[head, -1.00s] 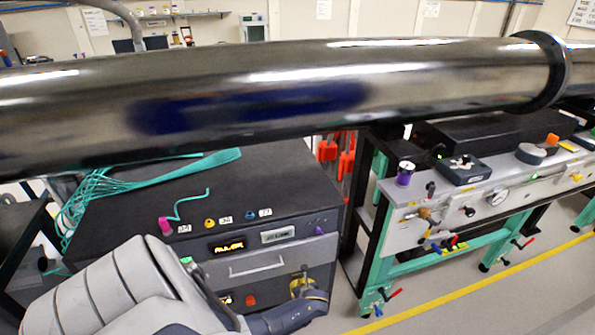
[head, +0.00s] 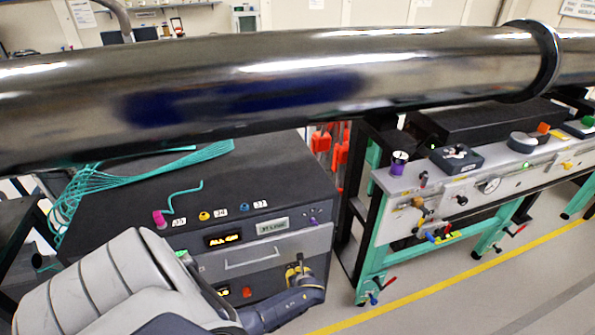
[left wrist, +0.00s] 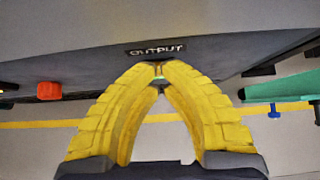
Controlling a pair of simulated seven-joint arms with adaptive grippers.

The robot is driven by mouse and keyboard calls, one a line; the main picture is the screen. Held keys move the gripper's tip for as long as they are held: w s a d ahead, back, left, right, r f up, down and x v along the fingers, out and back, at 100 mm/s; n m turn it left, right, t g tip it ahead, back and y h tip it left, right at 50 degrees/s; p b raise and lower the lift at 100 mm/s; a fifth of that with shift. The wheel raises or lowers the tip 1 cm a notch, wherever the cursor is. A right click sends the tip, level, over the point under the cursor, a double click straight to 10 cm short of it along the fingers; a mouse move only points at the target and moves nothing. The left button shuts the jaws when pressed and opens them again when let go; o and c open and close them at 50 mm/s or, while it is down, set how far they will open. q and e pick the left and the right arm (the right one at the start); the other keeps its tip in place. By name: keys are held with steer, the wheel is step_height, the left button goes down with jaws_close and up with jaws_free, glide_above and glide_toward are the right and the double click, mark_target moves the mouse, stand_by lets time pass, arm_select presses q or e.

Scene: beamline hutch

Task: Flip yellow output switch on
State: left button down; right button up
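The OUTPUT label (left wrist: 156,49) is on the dark front panel in the left wrist view, just above my fingertips. My left gripper (left wrist: 159,67) has its yellow fingers drawn together at the tips, directly below the label. A small greenish spot shows between the tips; I cannot tell whether it is a lamp or part of the switch. The yellow switch itself cannot be made out and may be hidden by the yellow fingers. In the head view the left gripper (head: 297,270) is at the lower right front of the black cabinet (head: 265,185). My right gripper is not in view.
A large metal pipe (head: 260,85) crosses above the cabinet. A red button (left wrist: 49,90) is left of the fingers in the wrist view. The drawer handle (head: 250,258) is left of the gripper. A green-framed bench (head: 440,246) stands to the right, with floor between.

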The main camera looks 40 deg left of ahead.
arm_select(q)
steer(key=shift+s+d, duration=0.15)
steer(key=shift+d, duration=0.25)
steer(key=v, duration=1.2)
steer(key=shift+d, duration=0.25)
steer(key=shift+s, duration=0.15)
